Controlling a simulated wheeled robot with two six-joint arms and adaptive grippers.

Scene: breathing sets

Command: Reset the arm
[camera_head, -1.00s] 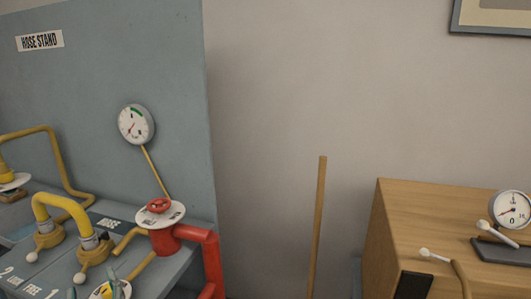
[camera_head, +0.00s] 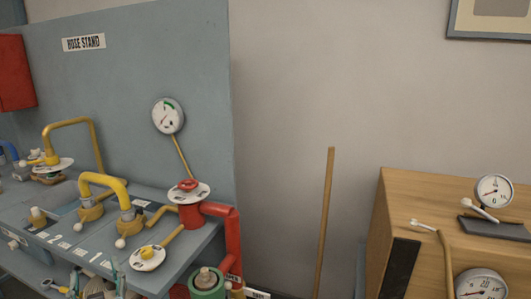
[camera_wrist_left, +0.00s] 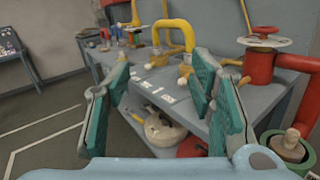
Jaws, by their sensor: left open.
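My left gripper (camera_head: 97,283) shows only in part at the bottom left of the head view, below the front edge of the hose stand bench (camera_head: 190,262). In the left wrist view its two teal-padded fingers (camera_wrist_left: 165,88) stand wide apart with nothing held between them. Through the gap I see the bench front and a pale round thing (camera_wrist_left: 162,128) on a lower level beyond the fingers. My right gripper is in neither view.
The bench carries yellow bent pipes (camera_head: 104,182), a red valve wheel (camera_head: 188,184) and a red pipe (camera_head: 232,245). A pressure gauge (camera_head: 168,116) is on the grey panel. A wooden cabinet (camera_head: 425,185) stands at right. Bare floor (camera_wrist_left: 50,125) lies left in the wrist view.

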